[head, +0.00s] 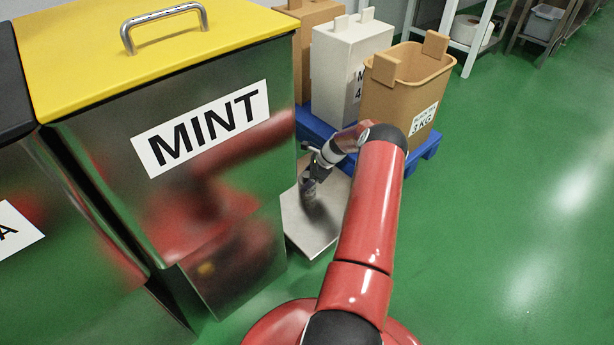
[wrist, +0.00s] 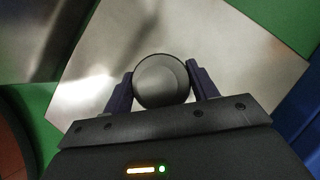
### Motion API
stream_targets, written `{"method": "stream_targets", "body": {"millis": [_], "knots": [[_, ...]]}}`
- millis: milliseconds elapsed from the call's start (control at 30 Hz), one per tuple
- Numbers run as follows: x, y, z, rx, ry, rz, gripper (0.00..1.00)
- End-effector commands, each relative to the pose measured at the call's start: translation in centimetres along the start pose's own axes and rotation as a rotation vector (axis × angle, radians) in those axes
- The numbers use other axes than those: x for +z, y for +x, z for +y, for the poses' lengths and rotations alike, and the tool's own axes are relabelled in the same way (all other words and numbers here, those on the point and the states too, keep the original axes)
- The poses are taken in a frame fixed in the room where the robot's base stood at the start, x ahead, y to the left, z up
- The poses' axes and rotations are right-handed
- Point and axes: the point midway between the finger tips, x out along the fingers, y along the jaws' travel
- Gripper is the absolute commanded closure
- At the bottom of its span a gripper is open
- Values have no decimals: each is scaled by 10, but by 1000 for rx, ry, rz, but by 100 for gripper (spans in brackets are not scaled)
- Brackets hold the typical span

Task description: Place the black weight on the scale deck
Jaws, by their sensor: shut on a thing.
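The black weight (wrist: 162,80) sits between the two fingers of my gripper (wrist: 161,84) in the wrist view, its round dark top facing the camera. My gripper is shut on it. The scale deck (wrist: 105,60) is a bare grey metal plate below and around the weight in that view. In the head view the scale deck (head: 312,238) lies low beside the mint bin, and my gripper (head: 309,188) is over it. The weight (head: 309,192) shows there as a small dark shape under my gripper. I cannot tell whether the weight touches the deck.
A steel bin labelled MINT (head: 215,190) with a yellow lid (head: 170,55) stands close left of the deck. Behind the deck, a blue pallet (head: 425,151) holds a tan tub (head: 408,96), a white box (head: 334,75) and a brown box (head: 303,28). Green floor on the right is clear.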

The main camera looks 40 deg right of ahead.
Motion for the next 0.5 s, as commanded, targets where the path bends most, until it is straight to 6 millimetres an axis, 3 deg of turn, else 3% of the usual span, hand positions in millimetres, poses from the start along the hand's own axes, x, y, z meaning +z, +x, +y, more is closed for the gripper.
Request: {"method": "stream_targets", "body": {"millis": [233, 267, 400, 500], "knots": [[2, -2, -2, -6, -2, -3, 100], [-1, 2, 0, 0, 0, 0, 40], [0, 1, 0, 0, 0, 0, 22], [0, 1, 0, 0, 0, 0, 20]]}}
